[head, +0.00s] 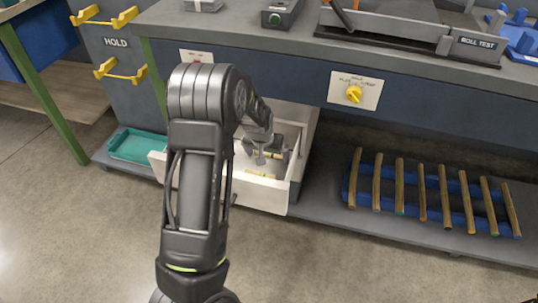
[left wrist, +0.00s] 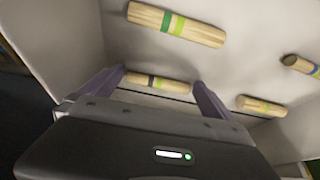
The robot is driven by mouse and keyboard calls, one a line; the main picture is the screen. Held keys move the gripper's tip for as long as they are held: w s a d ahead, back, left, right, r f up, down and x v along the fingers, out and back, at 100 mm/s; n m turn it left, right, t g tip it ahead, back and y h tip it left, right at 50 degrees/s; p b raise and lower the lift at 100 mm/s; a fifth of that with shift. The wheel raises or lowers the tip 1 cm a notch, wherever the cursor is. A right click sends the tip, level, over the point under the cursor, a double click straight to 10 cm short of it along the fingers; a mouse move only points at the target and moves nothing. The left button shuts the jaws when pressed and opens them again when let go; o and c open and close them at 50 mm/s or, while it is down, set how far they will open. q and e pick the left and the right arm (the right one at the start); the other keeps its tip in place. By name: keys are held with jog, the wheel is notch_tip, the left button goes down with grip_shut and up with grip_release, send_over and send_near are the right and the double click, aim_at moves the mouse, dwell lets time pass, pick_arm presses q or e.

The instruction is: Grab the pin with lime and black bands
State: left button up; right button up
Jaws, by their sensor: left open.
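The pin with lime and black bands (left wrist: 144,80) is a short pale wooden cylinder lying on the drawer floor. In the left wrist view it shows between the two fingers of my left gripper (left wrist: 158,77). The fingers are apart, one near each end of the pin; whether they touch it I cannot tell. In the head view my left gripper (head: 263,158) reaches down into the open white drawer (head: 262,195), and my arm hides part of it. My right gripper is in neither view.
Drawer walls stand close around the gripper. A teal tray (head: 113,144) and a rod rack (head: 350,190) flank the drawer.

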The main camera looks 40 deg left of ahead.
pick_arm(q)
jog(key=shift+c, duration=0.6)
jog(key=c, duration=0.9)
jog(key=shift+r, duration=0.1)
jog(key=shift+c, duration=0.2)
jog(key=shift+a+r+p, duration=0.2)
jog(key=shift+r+p, duration=0.25)
jog(key=shift+r, duration=0.3)
notch_tip(320, 180, up, 6)
jog(key=p, duration=0.2)
jog(key=s+a, duration=0.3)
jog(key=a, duration=0.6)
jog(key=s+a, duration=0.3)
jog(key=a, duration=0.6)
jog(key=shift+s+a+f, duration=0.25)
jog(key=shift+s+f, duration=0.05)
jog(key=shift+f, duration=0.05)
